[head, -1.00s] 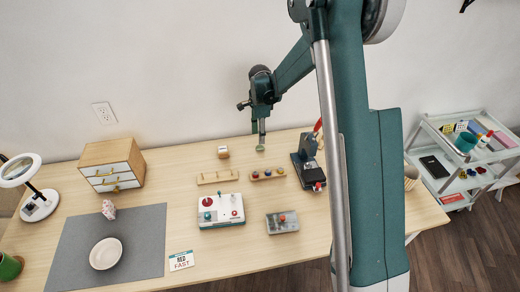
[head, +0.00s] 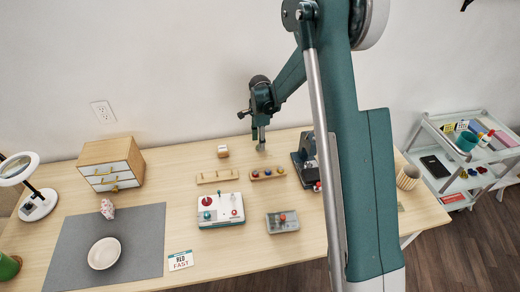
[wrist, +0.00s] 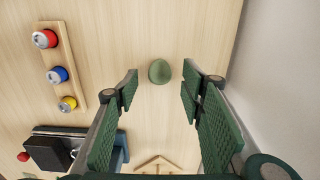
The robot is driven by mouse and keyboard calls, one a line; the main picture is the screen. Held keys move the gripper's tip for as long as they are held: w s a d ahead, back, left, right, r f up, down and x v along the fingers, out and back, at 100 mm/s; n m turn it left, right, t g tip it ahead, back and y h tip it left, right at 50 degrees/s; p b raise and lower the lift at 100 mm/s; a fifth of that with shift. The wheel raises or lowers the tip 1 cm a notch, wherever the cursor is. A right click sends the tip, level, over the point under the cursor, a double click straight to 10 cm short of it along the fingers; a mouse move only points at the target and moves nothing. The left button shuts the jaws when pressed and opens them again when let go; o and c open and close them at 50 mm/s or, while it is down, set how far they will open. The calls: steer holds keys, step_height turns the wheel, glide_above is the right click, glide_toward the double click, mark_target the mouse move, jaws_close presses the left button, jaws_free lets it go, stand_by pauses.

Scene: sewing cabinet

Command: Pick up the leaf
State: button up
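The leaf is a small green piece lying on the wooden table. In the wrist view the leaf (wrist: 159,71) lies just past the fingertips, roughly midway between them and touching neither. In the head view the leaf (head: 260,148) shows as a small pale green spot just below the fingers. My gripper (wrist: 158,88) is open and empty, its two green ridged fingers wide apart. In the head view my gripper (head: 258,137) hangs over the back of the table, pointing down.
A wooden rack (head: 268,174) with colored spools stands close in front of the leaf. A dark machine (head: 306,160) stands to its right and a small box (head: 223,151) to its left. The white wall (wrist: 272,90) rises close behind. The table around the leaf is bare.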

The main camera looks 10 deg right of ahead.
steer(key=shift+f, duration=1.2)
steer(key=shift+c, duration=0.2)
steer(key=c, duration=0.6)
steer(key=shift+c, duration=0.2)
